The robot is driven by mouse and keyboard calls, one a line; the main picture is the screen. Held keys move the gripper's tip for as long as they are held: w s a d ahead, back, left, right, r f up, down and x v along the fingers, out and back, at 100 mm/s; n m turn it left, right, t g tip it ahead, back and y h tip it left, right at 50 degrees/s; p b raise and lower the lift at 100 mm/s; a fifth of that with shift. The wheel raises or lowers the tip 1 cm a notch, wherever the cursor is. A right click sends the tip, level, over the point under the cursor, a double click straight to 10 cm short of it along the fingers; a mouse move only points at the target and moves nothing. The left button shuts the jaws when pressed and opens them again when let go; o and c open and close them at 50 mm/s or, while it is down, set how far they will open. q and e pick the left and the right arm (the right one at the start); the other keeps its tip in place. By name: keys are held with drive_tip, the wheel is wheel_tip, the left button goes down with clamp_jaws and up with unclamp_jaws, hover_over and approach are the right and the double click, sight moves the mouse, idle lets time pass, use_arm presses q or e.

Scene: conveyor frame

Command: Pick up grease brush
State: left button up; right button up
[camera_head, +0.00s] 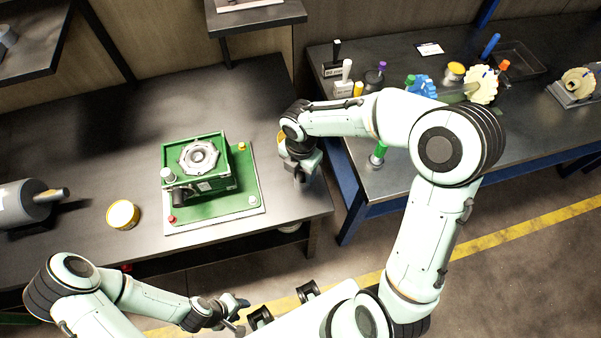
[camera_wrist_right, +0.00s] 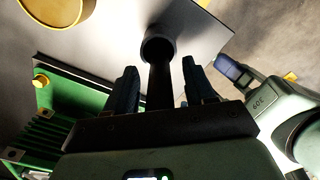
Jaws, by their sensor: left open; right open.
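My right gripper (camera_head: 300,176) points down over the right end of the left table. In the right wrist view my right gripper (camera_wrist_right: 160,88) is open, with its two dark fingers apart. A dark rod with a round end (camera_wrist_right: 158,48) stands between the fingers, with no clear contact; it may be the grease brush, but it is too dark to be sure. In the head view I cannot make out the brush; the right wrist may hide it. My left gripper (camera_head: 238,306) is open and empty, low in front of the table.
A green gearbox (camera_head: 200,165) stands on a green base plate mid-table. A yellow-topped tin (camera_head: 122,214) and a grey motor (camera_head: 25,205) are to its left. A yellow round thing (camera_wrist_right: 60,12) lies near the right gripper. The right workbench (camera_head: 520,125) holds several tools and gears.

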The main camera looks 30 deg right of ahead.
clamp_jaws()
use_arm(q)
drive_tip(key=w+r+p, duration=0.1)
drive_tip(key=r, duration=0.1)
drive_tip(key=w+r+p, duration=0.1)
drive_tip(key=w, duration=0.1)
drive_tip(key=shift+r+p, duration=0.35)
drive_tip(key=shift+p, duration=0.05)
use_arm(e)
wheel_tip(320, 180, up, 20)
